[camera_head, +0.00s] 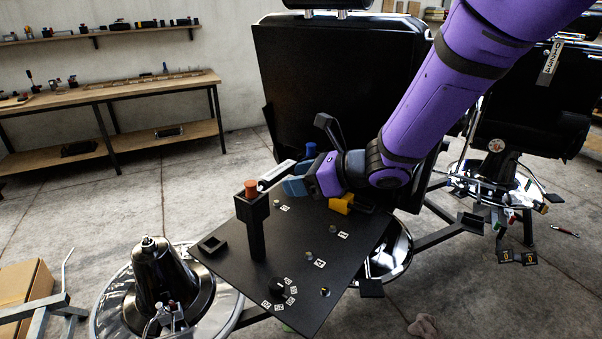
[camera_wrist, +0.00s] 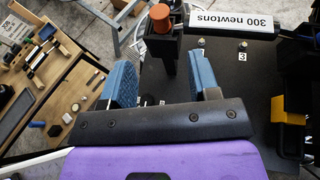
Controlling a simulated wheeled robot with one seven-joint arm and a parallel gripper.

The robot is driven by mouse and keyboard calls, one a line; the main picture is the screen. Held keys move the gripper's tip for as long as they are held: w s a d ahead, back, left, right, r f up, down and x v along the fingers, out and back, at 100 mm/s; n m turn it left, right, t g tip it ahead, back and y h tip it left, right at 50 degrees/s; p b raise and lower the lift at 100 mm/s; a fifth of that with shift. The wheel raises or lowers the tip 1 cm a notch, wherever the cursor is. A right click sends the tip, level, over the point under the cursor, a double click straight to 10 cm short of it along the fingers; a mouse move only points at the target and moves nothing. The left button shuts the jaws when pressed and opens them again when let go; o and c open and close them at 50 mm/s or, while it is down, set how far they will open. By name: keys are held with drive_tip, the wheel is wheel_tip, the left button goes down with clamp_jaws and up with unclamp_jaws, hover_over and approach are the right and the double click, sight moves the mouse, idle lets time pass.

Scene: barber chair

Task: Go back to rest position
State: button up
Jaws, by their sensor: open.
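My gripper (camera_head: 293,181) is at the end of the purple arm, low over the far side of a black board (camera_head: 300,245). Its two blue fingers also show in the wrist view (camera_wrist: 165,82), well apart with nothing held between them. A black post with an orange cap (camera_head: 251,188) stands on the board in front of the fingers. It shows beyond the fingers in the wrist view (camera_wrist: 161,20). A white cylinder marked "300 newtons" (camera_wrist: 232,22) lies close by, partly hidden by the gripper in the head view (camera_head: 276,174).
A yellow part (camera_head: 341,204) sits on the board beside the gripper, and a blue piece (camera_head: 311,149) is behind it. Small numbered tags and a black knob (camera_head: 279,287) are on the board. A large black chair back (camera_head: 330,80) rises behind. A workbench (camera_head: 110,95) stands at far left.

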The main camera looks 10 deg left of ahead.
drive_tip(key=w+d+r+m+t+h, duration=0.1)
drive_tip(key=d+r+m+t+h, duration=0.5)
drive_tip(key=d+m, duration=0.75)
drive_tip(key=d+r+m+t+h, duration=0.2)
drive_tip(key=d+r+m+h, duration=0.2)
drive_tip(key=d+r+m, duration=0.7)
drive_tip(key=s+d+f+m+g+h, duration=0.25)
drive_tip(key=s+d+m, duration=0.8)
drive_tip(key=m, duration=0.55)
drive_tip(key=s+d+m+g, duration=0.2)
drive_tip(key=s+m+g, duration=0.1)
drive_tip(key=s+m, duration=0.7)
drive_tip(key=s, duration=0.3)
drive_tip(key=shift+s+m, duration=0.15)
drive_tip(key=shift+m, duration=0.2)
drive_tip(key=shift+d+f+g+h, duration=0.1)
drive_tip(key=shift+d+g+h, duration=0.05)
drive_tip(key=shift+g+h, duration=0.1)
